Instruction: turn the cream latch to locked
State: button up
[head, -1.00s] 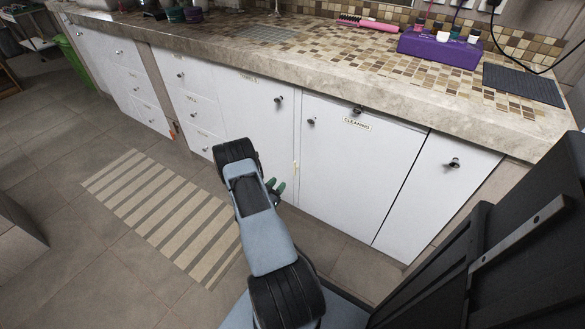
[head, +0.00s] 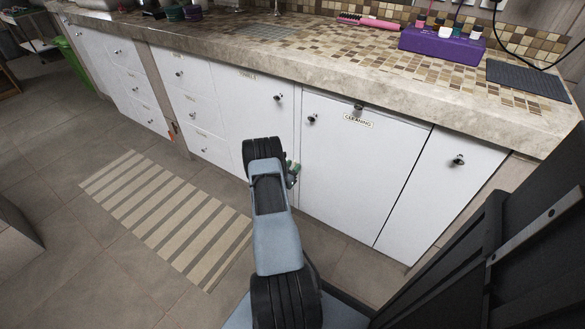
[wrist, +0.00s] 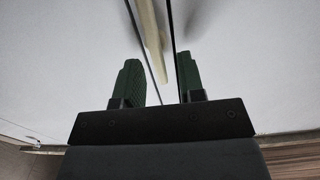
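The cream latch (wrist: 152,38) shows in the wrist view as a narrow, slightly tilted bar near the dark gap between two white cabinet doors. Its lower end appears between my gripper's two green fingertips (wrist: 160,80), with space on both sides. My gripper is open and I see nothing held in it. I cannot tell how deep the latch sits between the fingers. In the head view my gripper (head: 292,170) is close to the cabinet front, at the seam left of the door labelled cleaning (head: 350,170). There the latch is not clearly visible behind my gripper and arm.
Round dark knobs (head: 311,119) stick out from the white doors and drawers. A stone counter edge (head: 340,82) overhangs them. A purple box with bottles (head: 441,45) stands on the counter. A striped mat (head: 165,215) lies on the floor, left of my arm.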

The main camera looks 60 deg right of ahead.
jog(key=shift+c, duration=0.4)
grip_shut()
jog(key=shift+m, duration=0.3)
jog(key=shift+s+f+m+b, duration=0.4)
jog(key=shift+m+b, duration=1.6)
jog(key=shift+m, duration=0.9)
jog(key=shift+s+f+m+b, duration=0.35)
jog(key=shift+m+b, duration=1.7)
jog(key=shift+m, duration=0.85)
jog(key=shift+s+f+m+b, duration=0.4)
jog(key=shift+m+b, duration=1.6)
jog(key=shift+m, duration=0.9)
